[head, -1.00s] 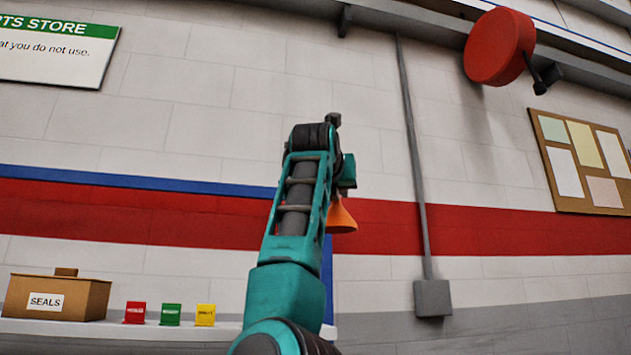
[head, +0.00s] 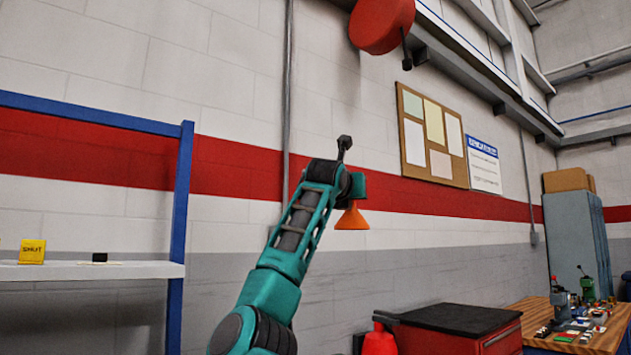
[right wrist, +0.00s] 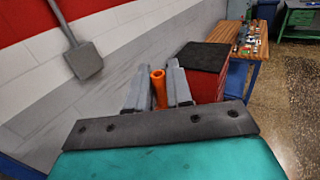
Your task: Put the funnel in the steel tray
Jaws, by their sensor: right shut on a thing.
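The orange funnel (head: 352,217) hangs below the end of my right arm in the head view, its wide mouth downward. In the right wrist view the funnel's stem (right wrist: 158,88) stands between the two grey fingers of my right gripper (right wrist: 158,90), which is shut on it. In the head view the fingers themselves are hidden behind the arm. My left gripper is not in view. I see no steel tray that I can make out in these frames.
A red cabinet with a black top (head: 458,320) stands at lower right, beside a red extinguisher-like object (head: 380,340). A wooden workbench (head: 585,335) with small items is at far right. A shelf with a blue post (head: 181,220) is at left.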

